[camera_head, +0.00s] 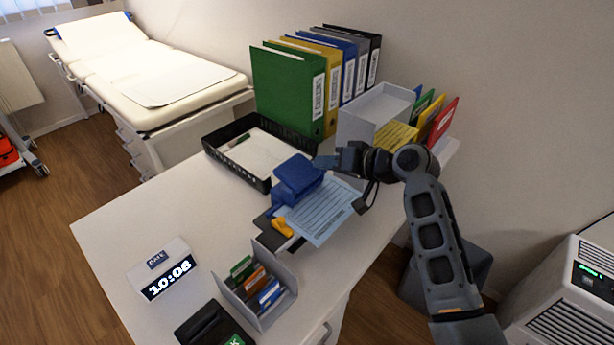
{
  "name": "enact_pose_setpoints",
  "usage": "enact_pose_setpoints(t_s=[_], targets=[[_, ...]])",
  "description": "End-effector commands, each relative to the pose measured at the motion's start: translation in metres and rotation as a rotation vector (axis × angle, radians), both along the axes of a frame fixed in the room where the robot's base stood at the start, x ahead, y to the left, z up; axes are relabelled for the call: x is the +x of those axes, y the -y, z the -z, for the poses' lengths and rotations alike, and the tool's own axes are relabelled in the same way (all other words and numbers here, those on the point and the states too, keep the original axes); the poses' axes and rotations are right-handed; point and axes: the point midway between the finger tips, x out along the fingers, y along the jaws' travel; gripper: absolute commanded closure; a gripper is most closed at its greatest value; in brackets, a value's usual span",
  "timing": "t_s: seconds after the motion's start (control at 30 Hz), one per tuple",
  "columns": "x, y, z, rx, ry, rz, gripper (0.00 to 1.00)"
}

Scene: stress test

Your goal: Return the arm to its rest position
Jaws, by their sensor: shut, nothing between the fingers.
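My arm comes up from the lower right of the head view and bends over the right side of the desk (165,215). My gripper (322,162) is at the arm's left end, pointing left, close to a blue block-like item (297,175). I cannot tell whether it touches that item. The gripper is shut with nothing in it; its fingers are small and dark here. A light blue printed sheet (322,212) lies below the gripper, partly over a dark board with a yellow-orange clip or handle (282,227).
Behind the gripper stand a black tray (228,165) with papers, several binders (290,90) and a grey file holder (372,110). In front are a card box (262,310), a clock (160,270) and a dark device (213,328). An examination couch (185,85) stands at back left. A white machine (565,310) stands lower right.

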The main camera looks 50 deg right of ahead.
Motion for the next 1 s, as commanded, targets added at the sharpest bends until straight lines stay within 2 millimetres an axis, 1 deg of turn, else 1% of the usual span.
enact_pose_setpoints(t_s=[0.3, 0.37, 0.47, 0.57, 0.6, 0.7, 0.83, 0.97, 1.0], targets=[[0.0, -0.001, 0.001, 0.0, -0.001, 0.001, 1.0], [-0.003, -0.004, 0.005, -0.003, -0.005, 0.004, 1.0], [-0.013, -0.018, 0.02, -0.018, -0.02, 0.017, 1.0], [-0.033, -0.041, 0.042, -0.05, -0.043, 0.042, 1.0], [-0.044, -0.051, 0.051, -0.067, -0.052, 0.053, 1.0], [-0.072, -0.076, 0.069, -0.12, -0.068, 0.076, 1.0], [-0.112, -0.105, 0.083, -0.195, -0.078, 0.091, 1.0], [-0.154, -0.13, 0.086, -0.278, -0.076, 0.093, 1.0], [-0.167, -0.138, 0.086, -0.303, -0.074, 0.091, 1.0]])
